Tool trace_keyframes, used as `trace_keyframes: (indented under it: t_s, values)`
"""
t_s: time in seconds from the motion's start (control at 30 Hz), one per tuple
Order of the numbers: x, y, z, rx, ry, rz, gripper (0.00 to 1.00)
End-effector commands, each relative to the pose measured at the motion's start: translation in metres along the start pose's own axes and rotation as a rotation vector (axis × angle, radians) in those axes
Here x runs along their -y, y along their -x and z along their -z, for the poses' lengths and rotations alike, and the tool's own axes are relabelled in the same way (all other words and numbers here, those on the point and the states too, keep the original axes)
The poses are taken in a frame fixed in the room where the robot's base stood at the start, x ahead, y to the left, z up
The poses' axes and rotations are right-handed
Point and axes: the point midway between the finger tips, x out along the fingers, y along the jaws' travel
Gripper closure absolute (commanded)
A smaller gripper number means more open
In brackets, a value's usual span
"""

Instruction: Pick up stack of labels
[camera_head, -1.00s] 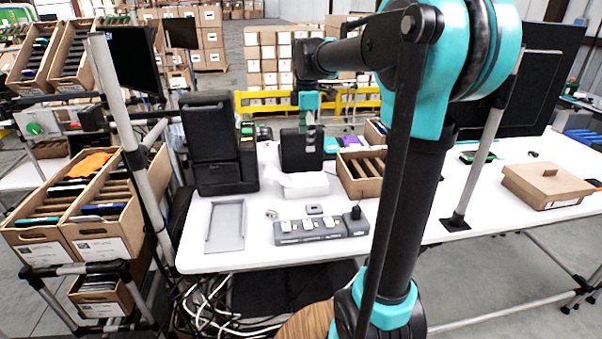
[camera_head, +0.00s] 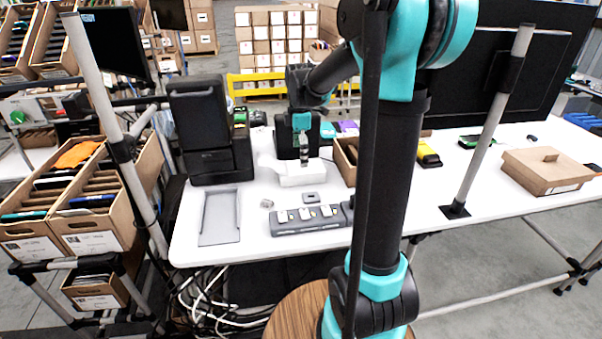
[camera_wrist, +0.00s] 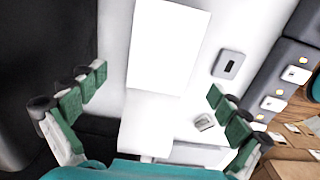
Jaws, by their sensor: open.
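A white stack of labels (camera_head: 298,175) lies on the white table, in front of a black box-shaped device. In the wrist view the stack (camera_wrist: 168,45) is a bright white rectangle at the upper middle, with more white below it. My gripper (camera_head: 304,150) is above the stack in the head view. In the wrist view my gripper (camera_wrist: 156,82) is open, with one green-padded finger on each side of the stack and nothing held. I cannot tell the exact height left between fingertips and stack.
A grey dock (camera_head: 308,219) with several slots, a small grey device (camera_head: 312,198) and a grey tray (camera_head: 220,217) lie nearer the table's front. A black printer-like machine (camera_head: 207,140) stands left. An open carton (camera_head: 345,163) stands right of the stack.

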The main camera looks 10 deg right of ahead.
Motion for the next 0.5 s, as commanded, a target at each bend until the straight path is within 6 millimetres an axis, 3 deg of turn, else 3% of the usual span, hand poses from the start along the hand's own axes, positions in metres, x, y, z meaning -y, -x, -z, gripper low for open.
trace_keyframes:
  t_s: [0.17, 0.5]
  values:
    - [0.000, -0.010, -0.001, 0.000, 0.000, 0.000, 0.00]
    - [0.000, -0.053, -0.003, 0.000, 0.000, 0.000, 0.00]
